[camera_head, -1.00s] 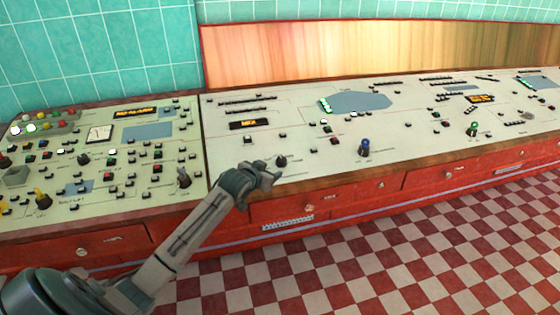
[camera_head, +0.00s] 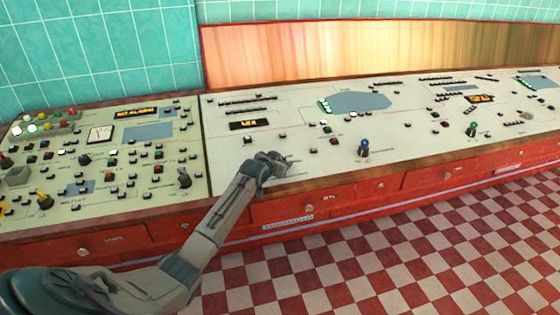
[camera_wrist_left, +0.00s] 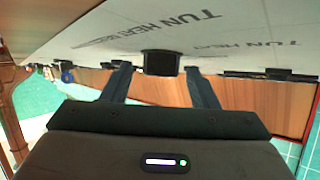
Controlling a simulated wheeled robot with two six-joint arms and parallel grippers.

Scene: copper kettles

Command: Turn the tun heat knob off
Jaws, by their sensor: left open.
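The tun heat knob (camera_wrist_left: 160,63) is a dark, short knob on the pale console panel, near printed "TUN HEAT" lettering in the left wrist view. My left gripper (camera_head: 279,160) reaches over the console's front edge at the knob's spot and mostly hides it in the head view. In the left wrist view the two fingers of the left gripper (camera_wrist_left: 161,82) are apart, with the knob between and just beyond their tips. I cannot tell whether they touch it. My right gripper is in neither view.
A blue-topped lever (camera_head: 364,147) stands right of the gripper, and a dark lever (camera_head: 184,178) stands to its left. The lit MIX display (camera_head: 249,124) lies behind. Red drawers (camera_head: 330,205) run below the console's front edge. The checkered floor in front is clear.

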